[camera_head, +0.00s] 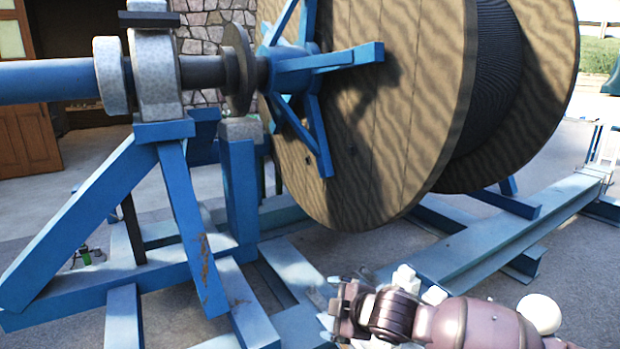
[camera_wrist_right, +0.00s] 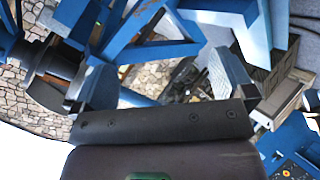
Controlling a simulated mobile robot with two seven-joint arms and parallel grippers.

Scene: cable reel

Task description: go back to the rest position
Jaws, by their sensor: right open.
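The cable reel (camera_head: 375,120) fills the upper right of the head view, with wooden flanges and dark cable (camera_head: 492,75) wound between them. A blue spoked hub (camera_head: 290,70) joins it to a shaft (camera_head: 205,72) resting on the blue stand (camera_head: 180,215). My right gripper (camera_head: 335,308) is at the bottom centre of the head view, in front of and below the reel, apart from it. In the right wrist view its two fingers stand wide apart with nothing between them (camera_wrist_right: 160,82). My left gripper is in neither view.
A blue-grey floor beam (camera_head: 480,240) runs to the right behind my right arm. Blue frame legs (camera_head: 200,230) stand left of my right gripper. A stone wall (camera_head: 212,30) and wooden door (camera_head: 30,135) are at the back left. Paved ground is open at the far left.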

